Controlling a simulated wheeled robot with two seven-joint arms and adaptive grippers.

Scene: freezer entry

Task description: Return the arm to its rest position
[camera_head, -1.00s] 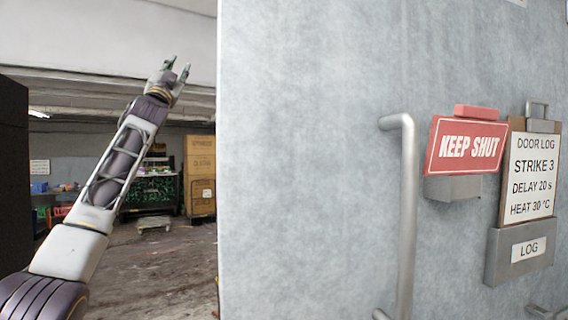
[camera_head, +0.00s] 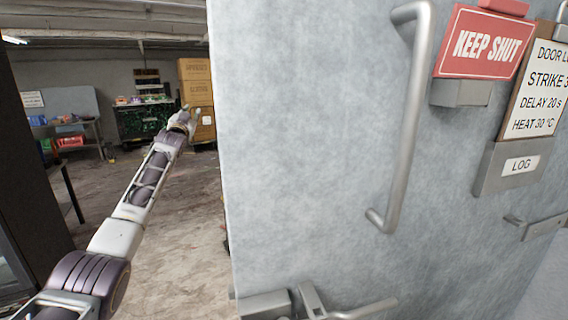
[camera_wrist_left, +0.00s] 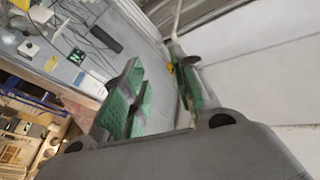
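My left arm (camera_head: 140,195) comes in from the lower left in the head view and reaches up and forward, left of the grey door's edge. My left gripper (camera_head: 186,112) is at its end, in the air, in front of the far boxes. In the left wrist view the green-padded fingers (camera_wrist_left: 158,95) stand apart with nothing between them, so it is open. My right arm and right gripper are not in view.
The grey door (camera_head: 300,150) fills the right side, with a vertical handle (camera_head: 408,120), a red KEEP SHUT sign (camera_head: 484,44), a LOG holder (camera_head: 515,168) and a lower latch (camera_head: 315,302). Stacked brown boxes (camera_head: 195,82) stand far back. A dark cabinet (camera_head: 35,150) borders the left. Open floor lies between.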

